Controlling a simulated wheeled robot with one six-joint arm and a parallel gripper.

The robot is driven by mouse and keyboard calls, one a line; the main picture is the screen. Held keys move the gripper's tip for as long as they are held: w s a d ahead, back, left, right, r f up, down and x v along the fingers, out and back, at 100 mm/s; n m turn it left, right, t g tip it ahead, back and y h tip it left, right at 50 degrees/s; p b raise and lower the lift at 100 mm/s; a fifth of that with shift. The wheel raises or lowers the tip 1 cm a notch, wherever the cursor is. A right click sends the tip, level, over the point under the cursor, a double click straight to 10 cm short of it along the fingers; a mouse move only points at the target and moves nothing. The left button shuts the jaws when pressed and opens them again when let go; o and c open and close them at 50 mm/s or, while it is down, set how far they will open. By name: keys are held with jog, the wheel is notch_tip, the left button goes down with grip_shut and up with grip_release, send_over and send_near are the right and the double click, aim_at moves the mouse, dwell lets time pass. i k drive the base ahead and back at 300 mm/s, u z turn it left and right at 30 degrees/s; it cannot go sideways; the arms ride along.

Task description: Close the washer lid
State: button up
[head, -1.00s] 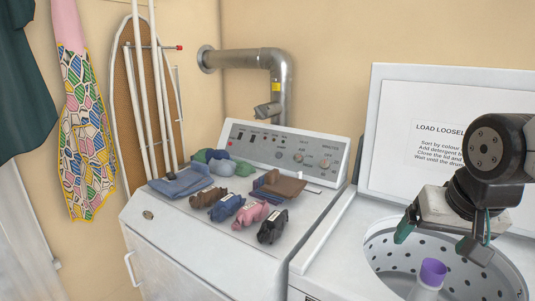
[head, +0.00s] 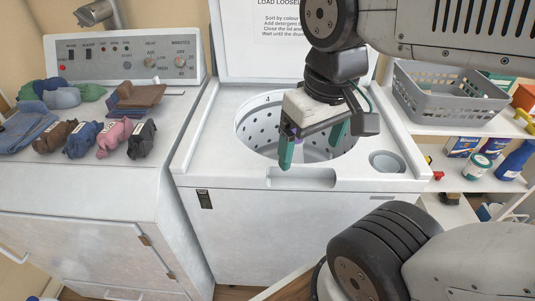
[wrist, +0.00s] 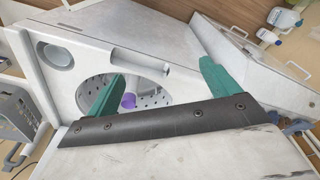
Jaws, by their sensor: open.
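The white washer (head: 255,235) stands in the middle of the head view. Its lid (head: 236,40) is raised upright at the back, with a printed instruction sheet on its inner face; its top is cut off. The drum (head: 262,128) is open below it, with a perforated wall. My gripper (head: 312,146) is open and empty, with green fingers pointing down over the front part of the drum opening, apart from the lid. In the wrist view the drum opening (wrist: 155,97) shows between and behind the fingers, with a purple-topped item (wrist: 128,101) inside. The lid is not clear there.
A dryer (head: 90,200) stands to the left with folded clothes and several small bundles on top. A grey basket (head: 450,100) sits on a shelf unit at right, above detergent containers (head: 480,165). My arm fills the upper right.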

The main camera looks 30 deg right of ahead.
aim_at(255, 41)
jog(key=k, duration=1.15)
jog(key=z, duration=0.95)
jog(key=i, duration=1.25)
jog(key=z, duration=0.1)
